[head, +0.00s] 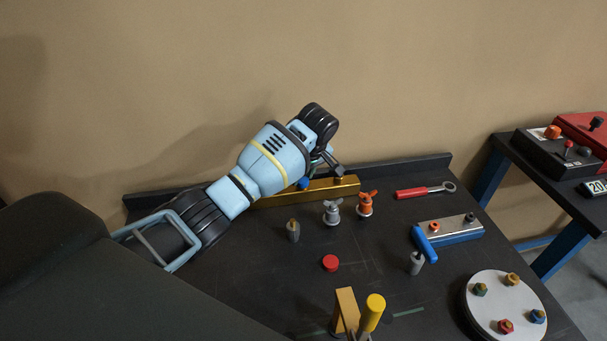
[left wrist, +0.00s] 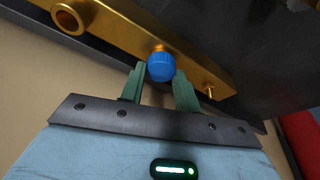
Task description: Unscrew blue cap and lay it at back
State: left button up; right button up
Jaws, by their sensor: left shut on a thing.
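The blue cap (head: 303,184) is at the gold bar (head: 345,187) along the back of the dark bench. In the left wrist view the blue cap (left wrist: 161,68) sits between my green fingertips, against a short gold stub on the gold bar (left wrist: 125,35). My left gripper (head: 318,172) reaches over the bar from the left and is shut on the cap; it also shows in the left wrist view (left wrist: 160,85). Its wrist hides part of the bar in the head view. I cannot tell how far the cap is threaded on. My right gripper is not in view.
In front of the bar stand a grey wing piece (head: 332,212) and an orange one (head: 365,205). A red cap (head: 330,263) lies mid-bench. A red wrench (head: 425,191), a blue-handled block (head: 450,231) and a round plate (head: 506,305) are at right. A low ledge (head: 400,167) edges the back.

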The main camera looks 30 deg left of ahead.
aim_at(302, 180)
pick_arm(q)
jog(key=shift+s+a, duration=0.1)
jog(key=shift+a, duration=0.2)
jog(key=shift+r, duration=0.7)
jog(key=shift+s+r, duration=0.15)
jog(key=shift+r, duration=0.2)
jog(key=shift+d+r, duration=0.2)
jog(key=shift+r, duration=0.2)
jog(key=shift+r, duration=0.15)
jog(key=shift+r, duration=1.95)
jog(key=shift+d, duration=0.1)
